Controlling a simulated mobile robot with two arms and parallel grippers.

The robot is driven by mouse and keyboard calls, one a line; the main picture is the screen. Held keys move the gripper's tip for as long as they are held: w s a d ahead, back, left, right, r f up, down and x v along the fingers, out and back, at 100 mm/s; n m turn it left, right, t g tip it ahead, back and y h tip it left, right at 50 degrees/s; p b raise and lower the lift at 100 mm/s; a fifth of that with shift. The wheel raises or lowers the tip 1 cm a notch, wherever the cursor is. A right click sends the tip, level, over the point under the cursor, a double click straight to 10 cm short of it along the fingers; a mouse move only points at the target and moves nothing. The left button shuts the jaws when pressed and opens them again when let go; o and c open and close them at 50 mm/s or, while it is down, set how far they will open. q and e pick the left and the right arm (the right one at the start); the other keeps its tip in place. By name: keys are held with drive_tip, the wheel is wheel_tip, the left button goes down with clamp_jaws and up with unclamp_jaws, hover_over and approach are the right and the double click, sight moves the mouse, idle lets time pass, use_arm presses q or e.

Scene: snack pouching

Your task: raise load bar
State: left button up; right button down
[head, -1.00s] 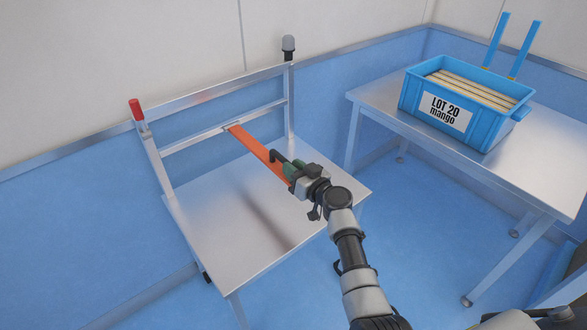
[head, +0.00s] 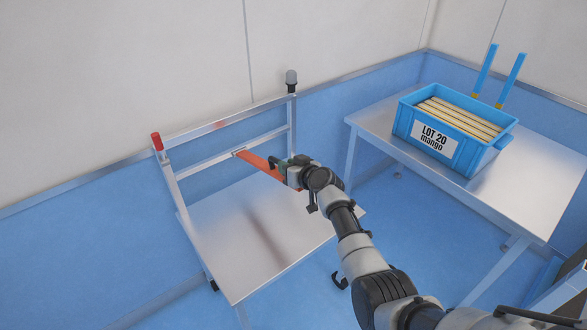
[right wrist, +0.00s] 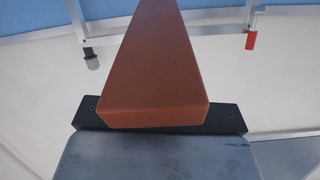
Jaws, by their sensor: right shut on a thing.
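The orange load bar (head: 262,164) runs out from the lower rail of the metal frame at the back of the left table. It is held above the steel table top (head: 250,235), and a dark shadow lies below it. My right gripper (head: 282,168) is shut on the bar near its near end and covers part of it. In the right wrist view the bar (right wrist: 155,70) points away between the dark gripper parts (right wrist: 160,118). My left gripper is not in view.
The metal frame (head: 175,187) has a red cap (head: 156,141) on its left post and a grey lamp (head: 291,78) on its right. A blue crate (head: 480,155) labelled LOT 20 mango stands on the right table (head: 510,205). The left table top is bare.

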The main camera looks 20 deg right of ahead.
drive_tip(key=shift+g+h, duration=0.3)
drive_tip(key=shift+g, duration=0.6)
drive_tip(key=r+p, duration=0.1)
drive_tip(key=w+r+p, duration=0.1)
drive_tip(key=r, duration=0.1)
drive_tip(key=w+a+r+p, duration=0.1)
drive_tip(key=r+p, duration=0.1)
drive_tip(key=shift+w+r, duration=0.25)
use_arm(q)
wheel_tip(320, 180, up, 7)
drive_tip(key=p, duration=0.1)
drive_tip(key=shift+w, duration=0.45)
use_arm(e)
drive_tip(key=shift+w+a+r+g, duration=0.3)
drive_tip(key=shift+w+r+g, duration=0.1)
drive_tip(key=shift+w+r, duration=0.25)
drive_tip(key=c, duration=1.1)
unclamp_jaws()
drive_tip(key=shift+a, duration=0.15)
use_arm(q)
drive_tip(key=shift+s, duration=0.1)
use_arm(e)
drive_tip(key=shift+o, duration=0.2)
